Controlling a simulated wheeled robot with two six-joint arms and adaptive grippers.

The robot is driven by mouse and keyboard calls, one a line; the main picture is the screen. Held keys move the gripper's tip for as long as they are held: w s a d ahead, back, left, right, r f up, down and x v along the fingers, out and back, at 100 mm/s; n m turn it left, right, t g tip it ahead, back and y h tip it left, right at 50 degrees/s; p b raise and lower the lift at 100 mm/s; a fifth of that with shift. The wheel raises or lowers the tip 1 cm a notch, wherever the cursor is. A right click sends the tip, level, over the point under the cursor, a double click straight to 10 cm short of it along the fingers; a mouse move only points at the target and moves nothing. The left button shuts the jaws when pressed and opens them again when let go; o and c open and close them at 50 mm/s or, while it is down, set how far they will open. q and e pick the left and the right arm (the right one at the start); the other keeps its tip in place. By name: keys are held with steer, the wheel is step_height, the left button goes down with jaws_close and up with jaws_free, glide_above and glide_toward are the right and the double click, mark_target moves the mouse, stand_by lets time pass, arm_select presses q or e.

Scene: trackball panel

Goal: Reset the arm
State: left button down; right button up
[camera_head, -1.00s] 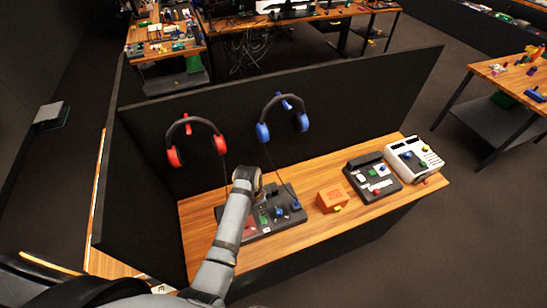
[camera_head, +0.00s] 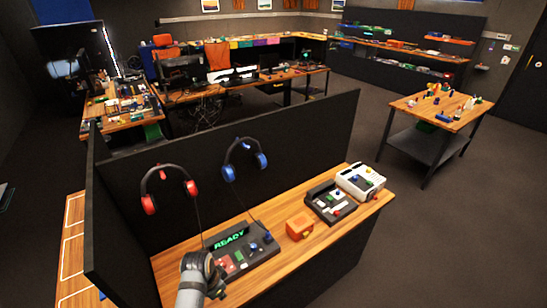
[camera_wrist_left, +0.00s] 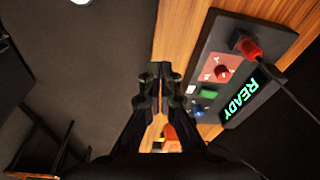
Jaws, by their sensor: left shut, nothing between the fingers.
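A black control panel (camera_head: 250,264) lies on the wooden desk and its raised screen (camera_head: 231,239) reads READY in green. In the left wrist view the panel (camera_wrist_left: 206,48) has a red knob (camera_wrist_left: 222,72), a green part (camera_wrist_left: 208,97) and a blue part (camera_wrist_left: 197,110). My left gripper (camera_head: 218,285) is at the panel's front left in the head view, partly hidden by my wrist. In the left wrist view its fingers (camera_wrist_left: 160,72) are together with nothing between them, beside the panel over the desk edge. My right gripper is not in view.
An orange box (camera_head: 299,226), a dark device (camera_head: 329,201) and a white device (camera_head: 360,182) stand right of the panel. Red headphones (camera_head: 170,188) and blue headphones (camera_head: 243,159) hang on the black partition (camera_head: 300,128). The desk front (camera_head: 318,262) borders open floor.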

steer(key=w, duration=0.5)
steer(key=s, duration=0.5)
arm_select(q)
steer(key=s+a+r+n+t+y, duration=0.2)
steer(key=s+a+r+n, duration=0.6)
steer(key=s+r, duration=0.3)
step_height(320, 180, down, 34)
steer(key=s+a+f+g+b, duration=0.1)
steer(key=s+a+b, duration=0.2)
steer(key=b, duration=0.5)
steer(key=s+f+g+b, duration=0.1)
steer(key=s+f+b, duration=0.4)
steer(key=s+f, duration=1.3)
step_height(320, 180, down, 3)
steer(key=shift+a+f+n, duration=0.2)
steer(key=shift+a+n, duration=0.15)
steer(key=shift+n, duration=0.05)
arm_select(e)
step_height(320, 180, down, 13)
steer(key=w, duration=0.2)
